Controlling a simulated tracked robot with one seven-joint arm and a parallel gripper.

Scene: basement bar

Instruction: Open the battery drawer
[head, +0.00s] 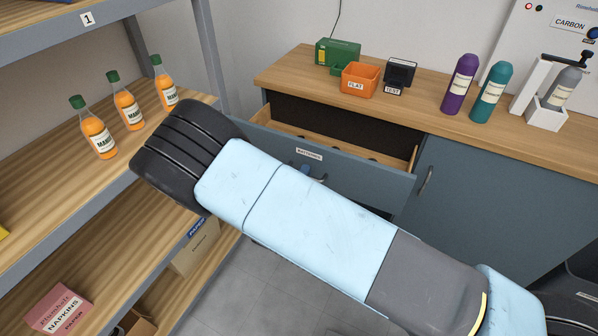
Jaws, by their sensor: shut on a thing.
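The battery drawer (374,176), with a blue-grey front and a small white label (309,154), stands partly open in the counter cabinet. Its wooden sides and dark inside show, with a few small dark shapes low inside that I cannot make out. My pale blue arm crosses in front of the drawer and hides its lower left front. Only a small part of my gripper (305,170) shows past the arm's upper edge, just below the label. It is shut at the drawer's handle; the fingertips and the grip itself are mostly hidden.
A shelf (62,165) with several orange bottles stands close on the left, near my elbow. The counter (420,98) above the drawer holds an orange box (360,80), a black box (401,73) and bottles. A closed cabinet door (480,205) is right of the drawer.

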